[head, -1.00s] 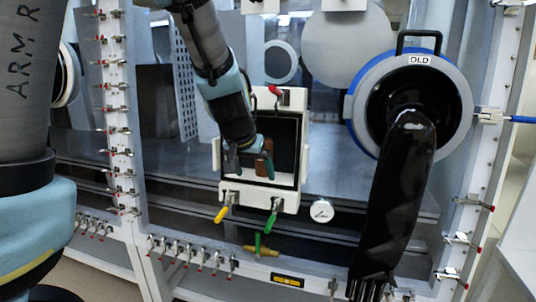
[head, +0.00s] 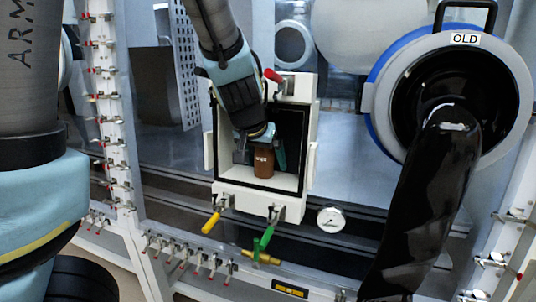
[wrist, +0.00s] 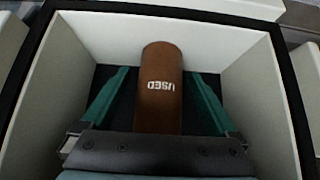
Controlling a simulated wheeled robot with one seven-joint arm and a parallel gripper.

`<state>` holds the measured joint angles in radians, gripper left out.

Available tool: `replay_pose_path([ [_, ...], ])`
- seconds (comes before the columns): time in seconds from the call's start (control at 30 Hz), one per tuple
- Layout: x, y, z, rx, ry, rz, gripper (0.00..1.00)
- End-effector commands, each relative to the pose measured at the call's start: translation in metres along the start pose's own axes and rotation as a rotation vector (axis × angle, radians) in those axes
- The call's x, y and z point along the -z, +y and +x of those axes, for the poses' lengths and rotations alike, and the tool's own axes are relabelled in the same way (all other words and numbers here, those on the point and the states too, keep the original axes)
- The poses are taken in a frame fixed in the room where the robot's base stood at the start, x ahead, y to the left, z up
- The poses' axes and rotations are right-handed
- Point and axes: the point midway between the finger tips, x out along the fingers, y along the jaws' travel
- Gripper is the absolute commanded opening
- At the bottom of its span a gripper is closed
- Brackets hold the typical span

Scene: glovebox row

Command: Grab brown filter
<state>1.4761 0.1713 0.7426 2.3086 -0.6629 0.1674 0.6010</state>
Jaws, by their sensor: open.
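The brown filter (head: 264,162) is a cylinder standing inside the white open-fronted box on the glovebox front. In the wrist view the brown filter (wrist: 160,85) shows white lettering "USED" and lies between my two green fingers. My gripper (wrist: 160,92) is open, with one finger on each side of the filter and a visible gap to each. In the head view my gripper (head: 265,145) reaches into the box from above left; its fingers are partly hidden by the wrist and filter. The filter's lower end is hidden behind the gripper body in the wrist view.
The white box (head: 250,200) has close walls around the gripper, also seen in the wrist view (wrist: 235,45). Red, yellow and green handled clamps stick out around it. A black glove (head: 430,200) hangs from a port marked "OLD" at right. A gauge (head: 331,219) sits lower right.

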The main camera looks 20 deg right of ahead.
Motion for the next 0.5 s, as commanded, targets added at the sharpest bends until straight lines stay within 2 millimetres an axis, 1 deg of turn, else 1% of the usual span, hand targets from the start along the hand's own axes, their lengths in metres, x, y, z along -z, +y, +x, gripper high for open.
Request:
replay_pose_path([
  [0.07,0.0005,-0.0001,-0.0004,0.0,0.0,0.0,0.94],
  [0.1,0.0006,-0.0001,-0.0004,0.0,0.0,0.0,0.92],
  [0.5,0.0007,-0.0001,-0.0003,0.001,0.0,0.0,0.47],
])
